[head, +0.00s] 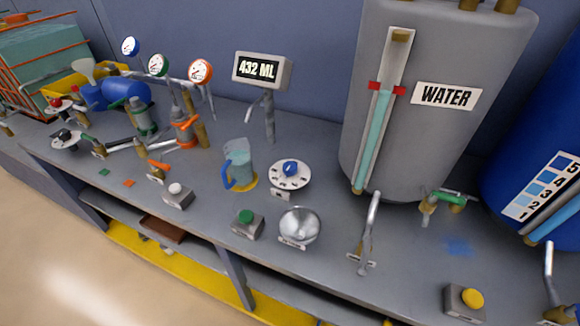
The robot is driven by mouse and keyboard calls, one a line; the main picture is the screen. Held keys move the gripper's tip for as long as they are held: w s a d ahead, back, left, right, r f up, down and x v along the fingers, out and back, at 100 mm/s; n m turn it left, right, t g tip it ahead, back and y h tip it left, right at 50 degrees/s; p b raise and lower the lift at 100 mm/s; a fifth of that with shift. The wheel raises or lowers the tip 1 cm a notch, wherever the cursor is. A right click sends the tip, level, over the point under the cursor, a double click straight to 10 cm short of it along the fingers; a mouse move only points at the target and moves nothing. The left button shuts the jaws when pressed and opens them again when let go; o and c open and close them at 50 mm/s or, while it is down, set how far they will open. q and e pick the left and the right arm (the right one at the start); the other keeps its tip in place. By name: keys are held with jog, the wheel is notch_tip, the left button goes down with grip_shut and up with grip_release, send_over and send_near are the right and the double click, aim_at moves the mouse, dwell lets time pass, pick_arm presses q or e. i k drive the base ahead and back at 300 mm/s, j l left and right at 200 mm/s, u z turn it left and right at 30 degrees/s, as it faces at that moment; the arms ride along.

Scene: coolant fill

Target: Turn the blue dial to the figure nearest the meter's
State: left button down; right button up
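The blue dial (290,168) sits on a round white plate (277,180) with dark marks around it, near the middle of the bench. The figures on the plate and the dial's pointing direction are too small to read. The meter (262,70) stands on a grey post behind the dial and reads 432 ML. Neither of my grippers is in view, and nothing touches the dial.
A measuring jug (239,163) with a blue handle stands just left of the dial. A metal bowl (299,226) and a green-button box (248,224) are in front. The grey WATER tank (440,135) rises to the right. Several gauges and valves crowd the left.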

aim_at(289, 168)
jog(key=j+z, duration=0.35)
jog(key=k+j+z, duration=0.2)
jog(key=j+z, duration=0.2)
